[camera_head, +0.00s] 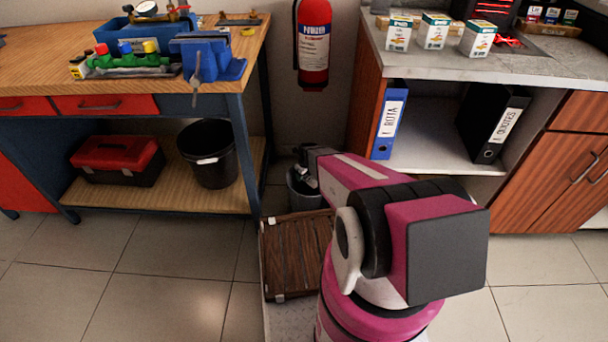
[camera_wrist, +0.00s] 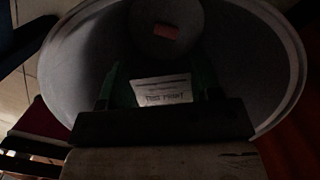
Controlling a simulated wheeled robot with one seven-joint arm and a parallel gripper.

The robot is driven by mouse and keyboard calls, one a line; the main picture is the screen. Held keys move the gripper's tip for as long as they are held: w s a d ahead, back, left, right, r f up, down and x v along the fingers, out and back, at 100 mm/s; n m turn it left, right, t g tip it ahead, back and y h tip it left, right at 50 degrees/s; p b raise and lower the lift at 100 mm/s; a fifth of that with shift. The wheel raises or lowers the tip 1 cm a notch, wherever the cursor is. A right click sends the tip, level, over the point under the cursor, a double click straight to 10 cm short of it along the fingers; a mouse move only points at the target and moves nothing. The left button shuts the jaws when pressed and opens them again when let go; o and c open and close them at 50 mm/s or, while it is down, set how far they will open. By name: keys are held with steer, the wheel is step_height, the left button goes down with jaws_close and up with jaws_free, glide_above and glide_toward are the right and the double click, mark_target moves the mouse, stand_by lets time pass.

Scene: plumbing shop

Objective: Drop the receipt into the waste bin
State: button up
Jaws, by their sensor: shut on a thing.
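The waste bin (camera_head: 302,199) is a grey round bin on the floor between the workbench and the counter, partly hidden by my arm. In the wrist view its wide pale rim and inner wall (camera_wrist: 235,55) surround my gripper (camera_wrist: 160,84). My gripper is shut on the receipt (camera_wrist: 163,91), a small white printed slip between the fingers, over the bin's opening. The receipt cannot be made out in the head view. A small pinkish piece (camera_wrist: 166,31) lies at the bottom of the bin.
A black bucket (camera_head: 208,158) and a red toolbox (camera_head: 117,158) stand on the workbench's lower shelf. A fire extinguisher (camera_head: 313,45) hangs on the wall above the bin. Blue (camera_head: 390,122) and black (camera_head: 492,122) binders stand in the counter's open shelf. Tiled floor at left is clear.

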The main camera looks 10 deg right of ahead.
steer(key=o, duration=1)
steer(key=shift+c, duration=0.2)
steer(key=shift+r, duration=3.55)
